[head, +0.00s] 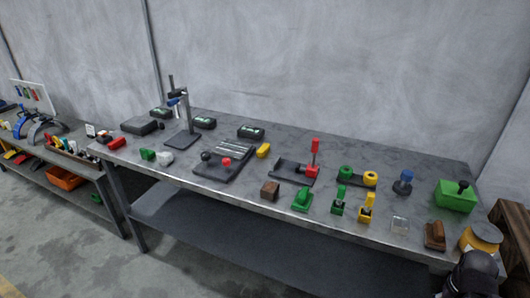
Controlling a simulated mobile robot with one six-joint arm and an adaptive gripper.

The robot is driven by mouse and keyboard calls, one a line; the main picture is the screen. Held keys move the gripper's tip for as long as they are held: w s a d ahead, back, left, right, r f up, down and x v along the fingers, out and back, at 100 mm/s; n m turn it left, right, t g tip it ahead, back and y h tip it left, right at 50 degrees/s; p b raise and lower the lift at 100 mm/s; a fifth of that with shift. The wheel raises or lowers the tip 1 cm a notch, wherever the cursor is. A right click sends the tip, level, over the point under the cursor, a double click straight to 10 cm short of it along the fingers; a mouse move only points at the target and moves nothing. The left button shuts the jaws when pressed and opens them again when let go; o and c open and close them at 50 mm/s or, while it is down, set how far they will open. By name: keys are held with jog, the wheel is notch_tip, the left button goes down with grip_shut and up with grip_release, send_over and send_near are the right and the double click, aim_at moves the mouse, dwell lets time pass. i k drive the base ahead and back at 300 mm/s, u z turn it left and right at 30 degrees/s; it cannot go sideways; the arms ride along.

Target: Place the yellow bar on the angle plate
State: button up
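A small yellow bar-like block (263,150) lies on the grey workbench (345,147), near its middle. I cannot tell for sure which thing is the angle plate. A dark flat fixture (286,170) with a red upright handle stands to the right of the yellow block. Another dark plate (205,172) with a ribbed top and black and red knobs lies to its left. The yellow block appears apart from both. My gripper cannot be made out; only a dark rounded part, possibly of my arm, shows at the bottom right corner.
A post stand (184,135) rises at the back left. Along the front stand a brown block (270,190), a green piece (302,199), and green and yellow clamps (367,208). A green box (455,197) sits at the right. The back right of the bench is mostly clear.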

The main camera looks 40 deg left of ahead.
aim_at(230, 150)
jog(key=z, duration=0.1)
jog(key=k, duration=1.1)
jog(key=u, duration=0.55)
jog(key=i, duration=1)
jog(key=u, duration=0.05)
